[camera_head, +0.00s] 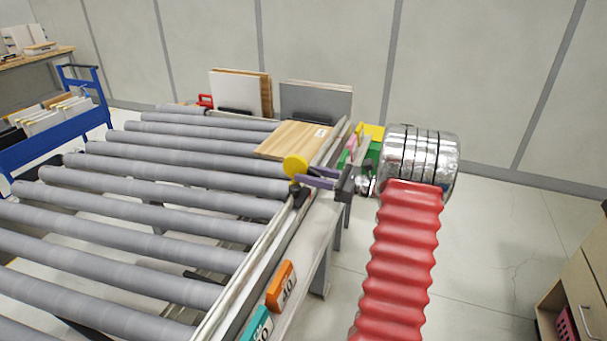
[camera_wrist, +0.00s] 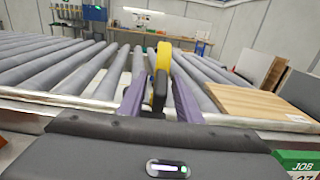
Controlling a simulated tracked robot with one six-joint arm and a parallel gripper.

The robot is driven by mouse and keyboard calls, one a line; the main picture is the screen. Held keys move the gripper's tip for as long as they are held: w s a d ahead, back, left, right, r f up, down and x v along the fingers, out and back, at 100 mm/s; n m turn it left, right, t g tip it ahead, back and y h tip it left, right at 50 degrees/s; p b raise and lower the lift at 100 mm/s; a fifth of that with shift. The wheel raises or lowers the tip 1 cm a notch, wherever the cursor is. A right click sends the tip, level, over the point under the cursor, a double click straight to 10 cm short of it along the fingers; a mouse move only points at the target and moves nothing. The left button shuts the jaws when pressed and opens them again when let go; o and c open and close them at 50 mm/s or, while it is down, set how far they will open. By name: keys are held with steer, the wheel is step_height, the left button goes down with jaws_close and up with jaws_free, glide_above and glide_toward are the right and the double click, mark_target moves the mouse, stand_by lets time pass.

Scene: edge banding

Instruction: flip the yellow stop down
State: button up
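The yellow stop (camera_head: 295,166) is a round yellow paddle standing upright on a dark mount at the roller table's right edge rail. In the wrist view the stop (camera_wrist: 160,75) shows nearly edge-on, with a dark side face. My gripper (camera_head: 303,176) has purple fingers and reaches in from the right at the stop. In the wrist view the two fingers of my gripper (camera_wrist: 159,92) are apart, one on each side of the stop, with a gap visible beside it. The stop's foot is hidden behind the gripper body.
A wooden panel (camera_head: 294,140) with a label lies on the rollers just beyond the stop. Boards (camera_head: 316,102) stand at the back. Orange (camera_head: 281,287) and teal (camera_head: 257,325) number tags hang along the rail's near side. Rollers (camera_head: 180,178) left of the stop are bare.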

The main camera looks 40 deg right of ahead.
steer(key=shift+x, duration=0.8)
steer(key=shift+c, duration=0.2)
jaws_close()
